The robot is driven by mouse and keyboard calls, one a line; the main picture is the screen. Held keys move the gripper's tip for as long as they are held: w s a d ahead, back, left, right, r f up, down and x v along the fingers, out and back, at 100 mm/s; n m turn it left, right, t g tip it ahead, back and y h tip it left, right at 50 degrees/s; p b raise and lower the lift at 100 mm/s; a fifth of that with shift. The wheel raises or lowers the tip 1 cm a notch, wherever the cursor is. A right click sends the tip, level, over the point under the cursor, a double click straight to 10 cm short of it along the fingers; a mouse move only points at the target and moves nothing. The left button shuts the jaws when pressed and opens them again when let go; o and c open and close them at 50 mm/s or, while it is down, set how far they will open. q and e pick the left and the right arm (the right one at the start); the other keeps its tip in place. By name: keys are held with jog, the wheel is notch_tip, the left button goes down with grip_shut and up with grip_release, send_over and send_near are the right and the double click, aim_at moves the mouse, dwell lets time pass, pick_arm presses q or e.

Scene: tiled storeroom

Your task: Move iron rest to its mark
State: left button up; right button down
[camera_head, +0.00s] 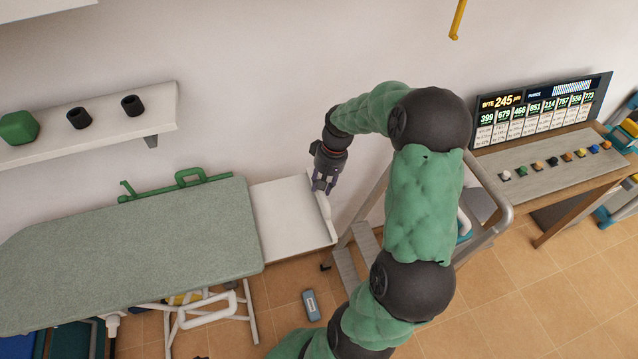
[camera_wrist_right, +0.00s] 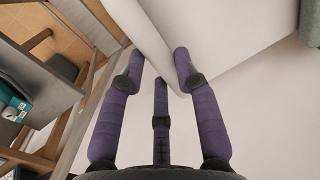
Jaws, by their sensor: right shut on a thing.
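The iron rest (camera_head: 283,218) is a flat white plate with a raised lip on its right side, at the right end of the grey-green ironing board (camera_head: 130,238). My right gripper (camera_head: 322,186) is shut on the rest's raised lip, pointing down. In the right wrist view the white rest (camera_wrist_right: 225,35) runs up from between the purple fingers (camera_wrist_right: 155,75). I cannot make out a mark for the rest. My left gripper is not in view.
A green rail (camera_head: 180,184) lies along the board's back edge. A wall shelf (camera_head: 90,125) holds a green block and dark cups. A metal stepladder (camera_head: 490,195) stands right of the rest, before a desk (camera_head: 550,160) with small items. A grey-blue object (camera_head: 311,305) lies on the floor.

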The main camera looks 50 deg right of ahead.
jog(key=shift+d+r, duration=0.15)
jog(key=c, duration=0.9)
grip_release()
notch_tip(320, 180, up, 12)
jog(key=s+d, duration=0.1)
jog(key=d, duration=0.1)
jog(key=shift+s, duration=0.15)
